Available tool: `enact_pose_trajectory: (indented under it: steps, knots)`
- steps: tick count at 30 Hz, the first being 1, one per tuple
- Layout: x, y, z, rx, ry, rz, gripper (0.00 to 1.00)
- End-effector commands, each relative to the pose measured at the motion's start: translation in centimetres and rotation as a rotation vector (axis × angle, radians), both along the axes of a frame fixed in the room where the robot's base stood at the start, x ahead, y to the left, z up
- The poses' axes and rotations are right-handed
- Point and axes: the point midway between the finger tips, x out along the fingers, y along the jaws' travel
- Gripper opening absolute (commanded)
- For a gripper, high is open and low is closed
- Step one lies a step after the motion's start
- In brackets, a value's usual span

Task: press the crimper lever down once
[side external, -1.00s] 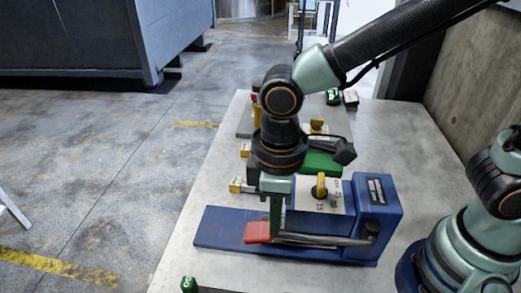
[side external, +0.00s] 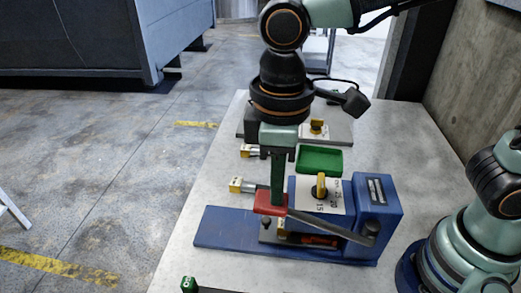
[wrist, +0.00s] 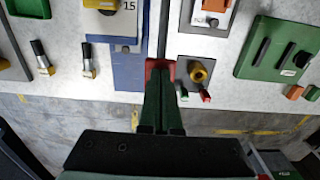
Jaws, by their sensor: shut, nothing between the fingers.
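The crimper (side external: 380,205) is a blue bench tool with a long blue base plate (side external: 220,228) and a yellow knob on its white dial face. Its grey lever (side external: 325,225) runs from a pivot at the right up to a red grip (side external: 268,203), which stands raised above the base. My gripper (side external: 277,197) points down with its green fingers shut and empty, the tips at the red grip; I cannot tell whether they touch. In the wrist view the shut fingers (wrist: 161,112) lie in front of the red grip (wrist: 159,67), hiding part of it.
A green tray (side external: 320,160) and a grey device with a yellow knob (side external: 317,127) stand behind the crimper. Yellow-tipped connectors (side external: 238,186) lie on the grey table to the left. A small green-ended item (side external: 189,284) is at the front edge.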

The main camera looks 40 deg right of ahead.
Motion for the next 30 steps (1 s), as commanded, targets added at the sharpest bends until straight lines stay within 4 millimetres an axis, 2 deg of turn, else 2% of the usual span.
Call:
enact_pose_trajectory:
  steps: [15, 30]
  knots:
    - [0.0, 0.0, 3.7, 0.002, -0.002, 0.000, 0.00]
    - [0.0, 0.0, 4.0, 0.001, -0.001, 0.000, 0.00]
